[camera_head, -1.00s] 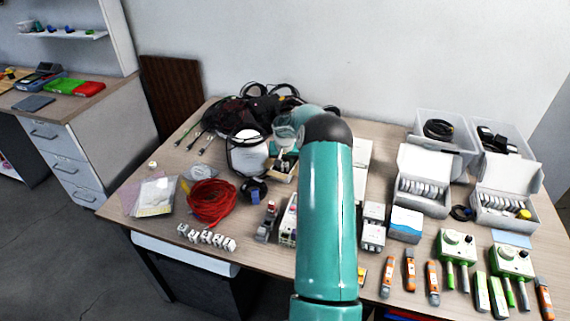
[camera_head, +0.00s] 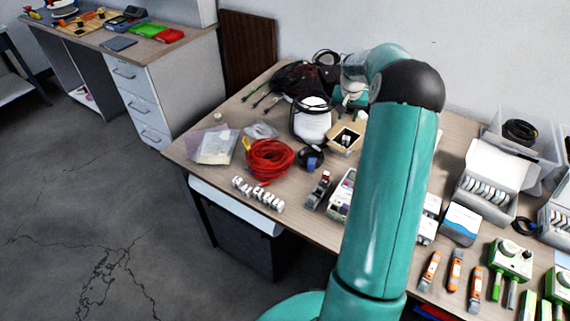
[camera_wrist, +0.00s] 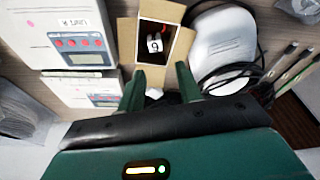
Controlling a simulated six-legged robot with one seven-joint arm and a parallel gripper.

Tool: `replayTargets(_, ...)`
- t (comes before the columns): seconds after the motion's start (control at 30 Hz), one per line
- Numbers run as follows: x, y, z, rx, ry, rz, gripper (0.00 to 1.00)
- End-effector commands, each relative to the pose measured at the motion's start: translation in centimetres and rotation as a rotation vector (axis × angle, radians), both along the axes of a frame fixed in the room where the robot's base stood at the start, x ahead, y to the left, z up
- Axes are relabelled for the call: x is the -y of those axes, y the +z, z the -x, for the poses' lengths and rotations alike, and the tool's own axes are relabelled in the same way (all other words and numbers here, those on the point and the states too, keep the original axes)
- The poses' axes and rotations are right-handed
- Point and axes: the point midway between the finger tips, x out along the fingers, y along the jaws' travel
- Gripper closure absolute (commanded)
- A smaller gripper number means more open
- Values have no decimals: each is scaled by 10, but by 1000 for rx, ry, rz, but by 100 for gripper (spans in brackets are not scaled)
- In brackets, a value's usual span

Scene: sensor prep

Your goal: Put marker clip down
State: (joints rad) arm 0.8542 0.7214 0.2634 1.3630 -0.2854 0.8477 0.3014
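A small white marker clip (camera_wrist: 154,43) with a dark numeral lies inside an open cardboard box (camera_wrist: 178,45) in the wrist view. My gripper (camera_wrist: 160,70) is open, with its two green fingers apart at the near edge of the box and the clip beyond their tips. A small white piece (camera_wrist: 154,93) shows between the fingers; I cannot tell what it is. In the head view the box (camera_head: 333,137) stands on the table beside a white rounded device (camera_head: 312,125). Several white clips (camera_head: 258,195) lie in a row near the table's front edge.
White instruments (camera_wrist: 70,45) stand left of the box in the wrist view, and a cabled white device (camera_wrist: 222,45) stands right. A red cable coil (camera_head: 268,160) lies on the table, with black cables behind. Open white boxes (camera_head: 490,180) and orange tools (camera_head: 455,268) are at right.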

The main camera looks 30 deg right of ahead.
Motion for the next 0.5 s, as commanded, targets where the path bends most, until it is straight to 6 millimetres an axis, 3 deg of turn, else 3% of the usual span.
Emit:
replayTargets(0.1, -44, 40, -8, 6, 72, 28, 65)
replayTargets(0.23, -107, 87, -5, 9, 168, 63, 65)
replayTargets(0.37, -170, 128, 10, 18, 261, 92, 65)
replayTargets(0.5, -233, 163, 37, 37, 354, 118, 65)
